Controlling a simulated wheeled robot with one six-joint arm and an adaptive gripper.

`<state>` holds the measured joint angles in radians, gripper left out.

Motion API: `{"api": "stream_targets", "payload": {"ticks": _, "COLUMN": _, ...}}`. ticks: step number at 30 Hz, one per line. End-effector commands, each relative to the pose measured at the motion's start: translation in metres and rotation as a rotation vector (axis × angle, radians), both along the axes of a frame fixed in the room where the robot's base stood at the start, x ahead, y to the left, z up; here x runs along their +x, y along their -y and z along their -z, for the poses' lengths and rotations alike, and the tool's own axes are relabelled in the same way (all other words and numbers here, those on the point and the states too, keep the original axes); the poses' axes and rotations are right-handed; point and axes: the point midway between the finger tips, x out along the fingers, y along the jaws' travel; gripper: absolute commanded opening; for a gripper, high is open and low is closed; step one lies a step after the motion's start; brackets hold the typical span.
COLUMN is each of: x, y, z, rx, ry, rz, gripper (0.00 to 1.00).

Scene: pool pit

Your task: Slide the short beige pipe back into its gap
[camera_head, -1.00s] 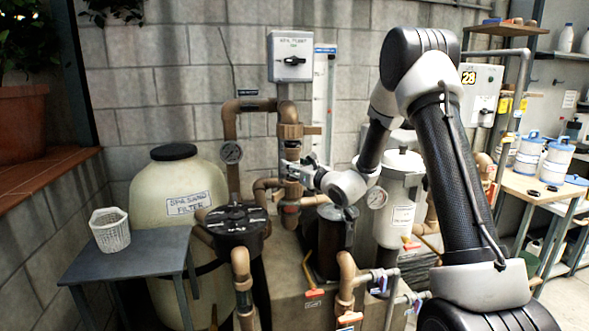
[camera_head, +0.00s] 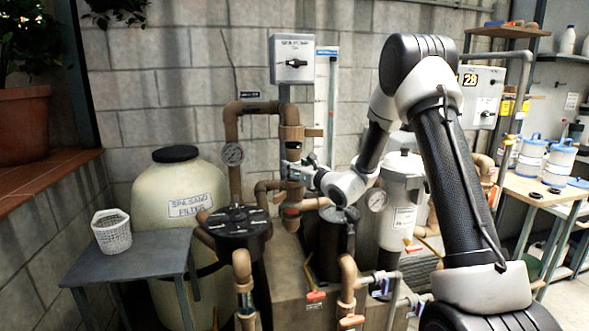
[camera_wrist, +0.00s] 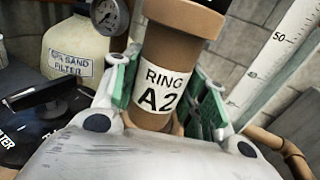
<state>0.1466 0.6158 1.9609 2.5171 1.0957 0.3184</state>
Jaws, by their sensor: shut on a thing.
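The short beige pipe (camera_wrist: 150,118) is upright but a little tilted in the wrist view, with a white label reading "RING A2" and a wider collar at its top. My gripper (camera_wrist: 163,92) is shut on it, with a green-padded finger on each side. In the head view my gripper (camera_head: 292,172) is at the vertical beige pipe run, under the thick union (camera_head: 291,135) and above the lower fitting (camera_head: 291,209). My fingers hide much of the pipe there. I cannot tell whether its ends meet the fittings.
A grey switch box (camera_head: 291,60) hangs on the wall above. A pressure gauge (camera_head: 232,154) and a black-lidded pot (camera_head: 238,224) stand left of my gripper. A white filter canister (camera_head: 402,195) stands right. A small table (camera_head: 140,252) carries a white basket (camera_head: 111,232).

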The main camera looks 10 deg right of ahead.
Motion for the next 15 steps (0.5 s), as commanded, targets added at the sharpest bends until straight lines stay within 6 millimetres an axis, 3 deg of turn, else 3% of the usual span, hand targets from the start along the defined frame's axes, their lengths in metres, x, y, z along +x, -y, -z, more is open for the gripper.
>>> {"api": "stream_targets", "payload": {"ticks": 15, "x": 0.0037, "y": 0.0001, "z": -0.0006, "rx": 0.000, "ry": 0.002, "rz": 0.000, "gripper": 0.22}}
